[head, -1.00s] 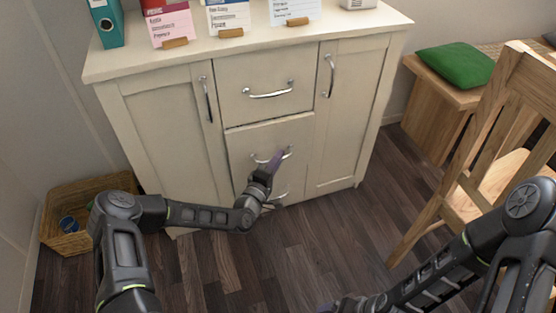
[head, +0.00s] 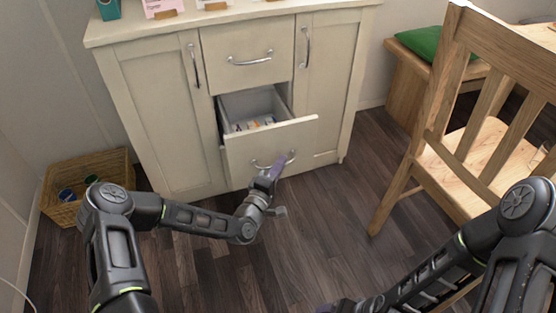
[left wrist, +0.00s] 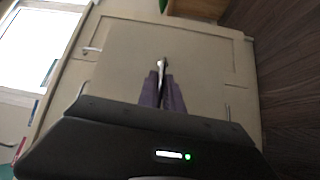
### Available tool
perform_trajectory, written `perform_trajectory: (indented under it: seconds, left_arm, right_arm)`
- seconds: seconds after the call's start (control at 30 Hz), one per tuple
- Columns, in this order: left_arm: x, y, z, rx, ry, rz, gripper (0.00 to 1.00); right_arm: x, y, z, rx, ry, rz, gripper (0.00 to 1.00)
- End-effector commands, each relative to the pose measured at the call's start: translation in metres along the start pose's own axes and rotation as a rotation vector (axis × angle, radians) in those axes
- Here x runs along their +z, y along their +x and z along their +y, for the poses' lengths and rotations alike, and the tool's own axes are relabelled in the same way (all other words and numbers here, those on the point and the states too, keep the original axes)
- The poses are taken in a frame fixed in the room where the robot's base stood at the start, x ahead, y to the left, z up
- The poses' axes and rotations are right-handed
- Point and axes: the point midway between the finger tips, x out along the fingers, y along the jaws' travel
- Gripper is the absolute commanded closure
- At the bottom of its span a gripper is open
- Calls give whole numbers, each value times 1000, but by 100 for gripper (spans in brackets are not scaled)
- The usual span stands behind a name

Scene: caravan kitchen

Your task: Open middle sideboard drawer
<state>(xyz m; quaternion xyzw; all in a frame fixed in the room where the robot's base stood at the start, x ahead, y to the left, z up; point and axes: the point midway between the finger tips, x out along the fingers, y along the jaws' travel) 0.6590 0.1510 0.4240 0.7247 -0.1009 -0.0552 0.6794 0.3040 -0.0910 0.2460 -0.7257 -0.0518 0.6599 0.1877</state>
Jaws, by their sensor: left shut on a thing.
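The cream sideboard (head: 165,115) has a middle drawer (head: 300,134) that stands partly open, and its inside shows some white and orange things. Its curved metal handle (head: 259,165) is on the drawer front. My left gripper (head: 281,163) is shut on this handle with its purple fingers. The left wrist view shows the handle (left wrist: 162,65) between the fingertips (left wrist: 162,88) against the drawer front (left wrist: 205,62). My right arm is at the lower right of the head view; its gripper is mostly cut off by the bottom edge, so its jaws do not show clearly.
The top drawer (head: 222,46) and both side doors are shut. A wicker basket (head: 62,206) stands at the left of the sideboard. A wooden chair (head: 425,150) and a bench with a green cushion (head: 421,43) stand at the right. The floor before the drawer is clear.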

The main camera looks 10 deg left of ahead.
Motion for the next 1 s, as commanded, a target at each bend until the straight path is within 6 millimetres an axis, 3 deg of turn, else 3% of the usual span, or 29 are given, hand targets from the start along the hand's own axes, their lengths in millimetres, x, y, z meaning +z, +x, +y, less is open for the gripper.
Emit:
perform_trajectory:
  seconds: [0.37,0.4,0.63,1.0]
  left_arm:
    - [1,-2,0,-1,1,2,100]
    - [1,-2,0,-1,1,2,88]
    - [1,-2,0,0,0,1,69]
    - [2,-7,1,-1,0,0,69]
  right_arm:
    - [0,0,0,0,0,-1,12]
    - [0,0,0,0,0,-1,12]
    - [0,0,0,0,0,-1,12]
    - [0,-3,-1,0,0,-2,12]
